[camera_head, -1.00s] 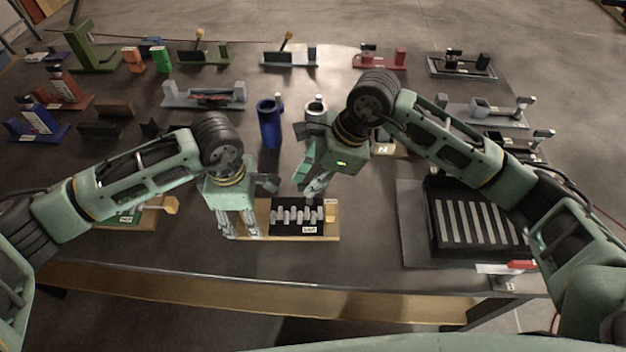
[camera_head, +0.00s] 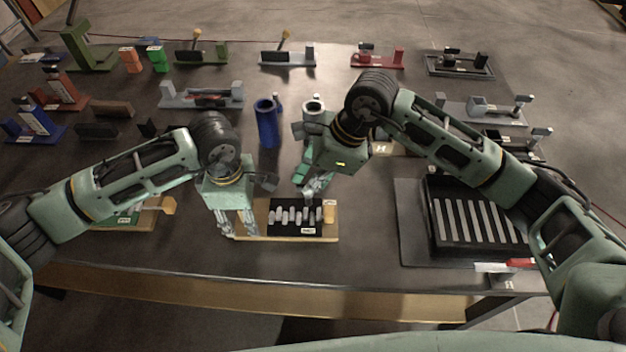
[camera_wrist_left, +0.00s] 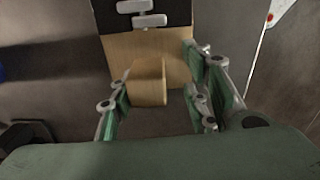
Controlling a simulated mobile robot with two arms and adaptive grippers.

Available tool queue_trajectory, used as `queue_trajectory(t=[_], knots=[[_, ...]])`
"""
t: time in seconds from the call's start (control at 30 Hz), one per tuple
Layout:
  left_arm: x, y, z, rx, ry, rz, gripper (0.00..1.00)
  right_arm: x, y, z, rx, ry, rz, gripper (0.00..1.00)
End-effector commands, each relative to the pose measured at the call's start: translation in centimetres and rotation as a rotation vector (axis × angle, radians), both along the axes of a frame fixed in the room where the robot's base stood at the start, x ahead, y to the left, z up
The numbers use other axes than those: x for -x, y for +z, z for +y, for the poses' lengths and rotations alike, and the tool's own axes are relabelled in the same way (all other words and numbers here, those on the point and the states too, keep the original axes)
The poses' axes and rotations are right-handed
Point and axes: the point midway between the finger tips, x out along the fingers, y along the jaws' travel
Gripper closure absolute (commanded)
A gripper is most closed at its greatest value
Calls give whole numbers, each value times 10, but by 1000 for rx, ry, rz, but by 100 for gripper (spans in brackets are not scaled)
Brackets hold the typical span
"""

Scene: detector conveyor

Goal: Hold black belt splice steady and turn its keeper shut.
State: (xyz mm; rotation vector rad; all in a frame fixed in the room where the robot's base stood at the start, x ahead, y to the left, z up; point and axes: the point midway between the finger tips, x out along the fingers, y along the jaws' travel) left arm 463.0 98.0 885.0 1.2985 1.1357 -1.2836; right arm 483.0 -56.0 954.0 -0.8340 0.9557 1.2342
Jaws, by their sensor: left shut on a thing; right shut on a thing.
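The black belt splice (camera_head: 292,230) is a black strip crossed by several pale metal bars, lying on a light wooden base (camera_head: 262,234) at the table's front middle. My left gripper (camera_head: 232,228) points down at the base's left end, shut on a wooden block. The left wrist view shows this wooden block (camera_wrist_left: 150,82) between my fingers, with the black strip (camera_wrist_left: 120,14) beyond. My right gripper (camera_head: 311,192) is tilted over the right back of the splice, its fingertips shut on a small part there. The keeper is not clearly distinguishable beneath those fingertips.
A blue cylinder (camera_head: 267,125) stands behind the splice. A black slatted tray (camera_head: 470,225) lies to the right, and a green board with a yellow-ended piece (camera_head: 130,216) to the left. Several coloured fixtures line the back. The table's front edge is close to the base.

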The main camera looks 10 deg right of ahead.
Motion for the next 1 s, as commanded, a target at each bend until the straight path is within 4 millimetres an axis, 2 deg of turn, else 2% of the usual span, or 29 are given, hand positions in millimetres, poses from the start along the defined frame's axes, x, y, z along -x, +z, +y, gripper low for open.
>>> queue_trajectory(t=[0.03,0.37,1.0], knots=[[4,-14,5,-13,7,13,100,4,-5,2,-1,2,9,100],[4,-14,5,-13,7,13,100,6,-5,2,-1,-110,10,100],[4,-14,4,-13,7,13,100,9,-6,4,-3,-606,12,100]])
